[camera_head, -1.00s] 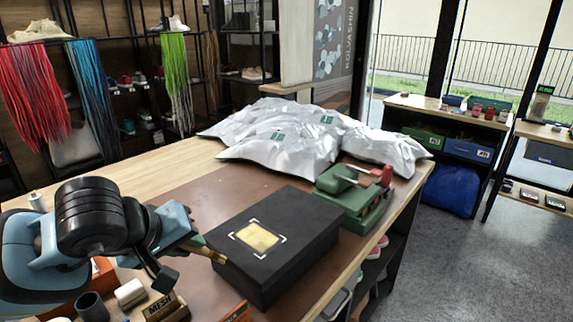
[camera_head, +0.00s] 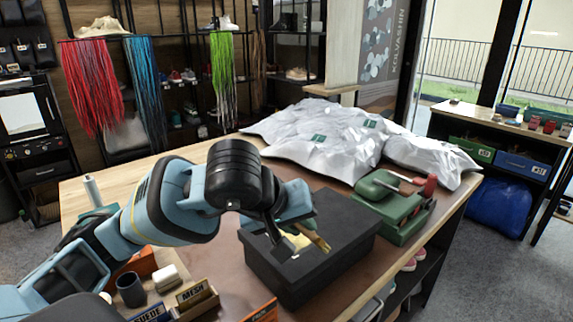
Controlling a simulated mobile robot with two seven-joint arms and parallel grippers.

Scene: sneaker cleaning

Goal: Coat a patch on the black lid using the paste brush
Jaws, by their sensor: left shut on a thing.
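The black box with the black lid (camera_head: 352,222) sits on the brown mat of the workbench. A pale yellow patch (camera_head: 297,241) shows on the lid, mostly hidden behind my left gripper and the brush. My left gripper (camera_head: 306,222) is over the lid's left part, shut on the paste brush (camera_head: 316,237), which has a tan wooden look. The brush slants down to the right above the lid. I cannot tell whether its tip touches the lid. My right gripper is out of view.
A green tool case (camera_head: 400,212) stands right behind the box. White plastic bags (camera_head: 325,140) lie at the back. A dark cup (camera_head: 130,290), a white block (camera_head: 166,278) and a MESH-labelled holder (camera_head: 196,296) stand at front left. The bench's right edge is close.

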